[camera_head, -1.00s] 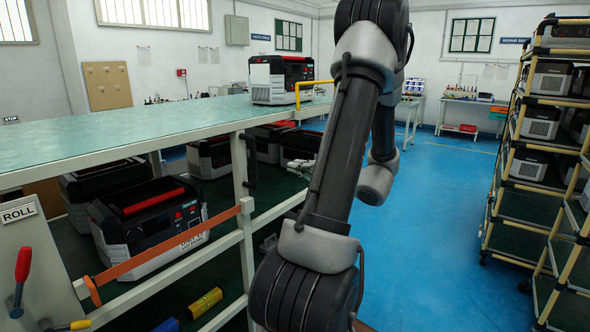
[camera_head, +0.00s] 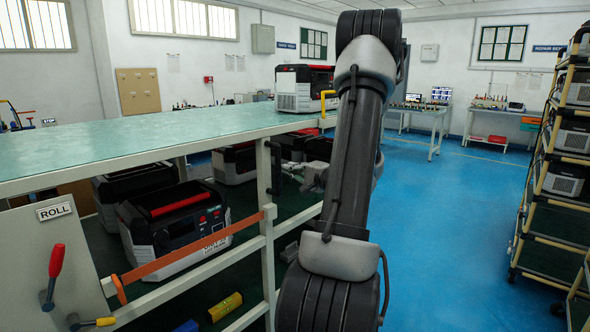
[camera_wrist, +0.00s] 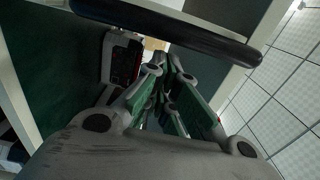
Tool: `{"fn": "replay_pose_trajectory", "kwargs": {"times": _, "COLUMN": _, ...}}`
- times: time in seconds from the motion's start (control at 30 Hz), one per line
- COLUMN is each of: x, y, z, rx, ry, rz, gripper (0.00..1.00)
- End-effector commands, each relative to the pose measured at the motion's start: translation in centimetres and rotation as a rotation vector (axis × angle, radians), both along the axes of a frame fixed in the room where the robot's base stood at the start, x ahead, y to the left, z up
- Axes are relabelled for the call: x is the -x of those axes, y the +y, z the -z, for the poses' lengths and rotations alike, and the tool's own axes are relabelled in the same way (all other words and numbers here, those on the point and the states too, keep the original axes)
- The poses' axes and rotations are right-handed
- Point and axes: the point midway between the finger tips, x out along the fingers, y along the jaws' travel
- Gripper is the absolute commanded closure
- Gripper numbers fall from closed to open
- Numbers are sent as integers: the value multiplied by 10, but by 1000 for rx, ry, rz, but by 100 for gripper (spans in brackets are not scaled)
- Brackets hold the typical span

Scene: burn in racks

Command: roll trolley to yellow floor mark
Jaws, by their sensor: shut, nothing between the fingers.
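A long frame with a green top (camera_head: 150,148) and cream rails fills the left of the head view. Its end panel carries a ROLL label (camera_head: 54,211), a red lever and a yellow-handled lever. A black vertical handle (camera_head: 276,168) is on its corner post. I cannot see its feet, so I cannot tell whether it is the trolley. My gripper (camera_head: 312,175) is beside this handle, partly hidden by my arm. In the wrist view my gripper (camera_wrist: 160,68) is shut and empty, with a black bar (camera_wrist: 175,32) crossing above the fingers. No yellow floor mark is clearly in view.
An orange bar (camera_head: 195,247) crosses the frame's front. Power units (camera_head: 178,225) sit on its lower level. A castored yellow-tube rack (camera_head: 535,210) stands at right. The blue floor (camera_head: 450,240) between is open. A workbench (camera_head: 425,110) stands at the back.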

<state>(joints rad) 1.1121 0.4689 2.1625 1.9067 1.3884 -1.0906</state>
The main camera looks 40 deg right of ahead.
Motion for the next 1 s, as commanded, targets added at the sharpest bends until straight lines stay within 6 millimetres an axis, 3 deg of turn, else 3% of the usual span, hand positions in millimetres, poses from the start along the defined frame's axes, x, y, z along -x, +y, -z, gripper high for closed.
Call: {"fn": "replay_pose_trajectory", "kwargs": {"times": 1.0, "x": 4, "y": 52, "z": 0, "rx": 1, "ry": 0, "rz": -2, "gripper": 100}}
